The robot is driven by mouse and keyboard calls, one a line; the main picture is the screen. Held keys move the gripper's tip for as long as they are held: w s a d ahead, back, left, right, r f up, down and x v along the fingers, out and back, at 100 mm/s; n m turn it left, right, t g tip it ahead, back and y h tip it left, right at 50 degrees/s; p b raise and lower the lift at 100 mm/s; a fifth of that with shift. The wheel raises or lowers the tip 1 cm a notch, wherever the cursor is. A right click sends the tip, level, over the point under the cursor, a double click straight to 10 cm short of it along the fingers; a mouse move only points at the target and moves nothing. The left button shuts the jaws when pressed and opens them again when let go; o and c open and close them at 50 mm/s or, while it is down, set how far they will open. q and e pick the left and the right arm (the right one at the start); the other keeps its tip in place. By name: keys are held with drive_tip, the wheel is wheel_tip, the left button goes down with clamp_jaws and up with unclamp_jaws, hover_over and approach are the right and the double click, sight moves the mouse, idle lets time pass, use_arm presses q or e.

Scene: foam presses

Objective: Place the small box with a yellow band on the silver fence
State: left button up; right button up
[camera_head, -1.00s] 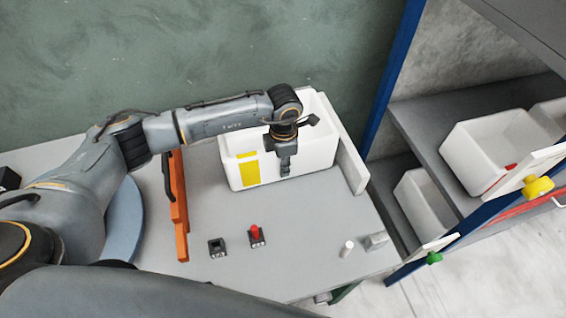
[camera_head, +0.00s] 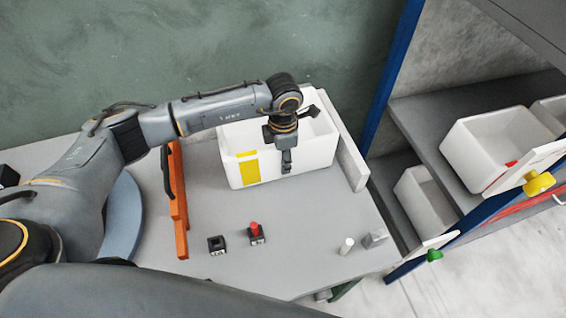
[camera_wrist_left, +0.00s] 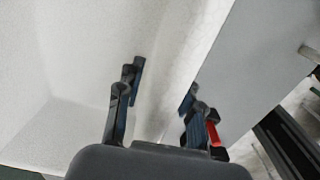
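The white open-topped box with a yellow band (camera_head: 249,172) stands on the grey table against the back, in the middle of the head view. My left gripper (camera_head: 286,168) is at its front wall. In the left wrist view the two fingers (camera_wrist_left: 163,88) are apart, one on each side of the box's white wall (camera_wrist_left: 178,75). I cannot tell whether either finger touches it. A pale grey upright strip (camera_head: 352,165), likely the silver fence, stands along the table's right edge, right of the box. My right gripper is not in view.
An orange strip (camera_head: 178,205) stands left of the box. Two small button units, one black (camera_head: 217,246) and one with a red top (camera_head: 256,234), sit in front. A white cylinder (camera_head: 346,246) and a grey block (camera_head: 375,238) are front right. A shelf holds white bins (camera_head: 490,150).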

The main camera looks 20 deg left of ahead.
use_arm(q)
wheel_tip(320, 180, up, 10)
drive_tip(key=shift+f+b, duration=0.1)
drive_tip(key=shift+b, duration=1.1)
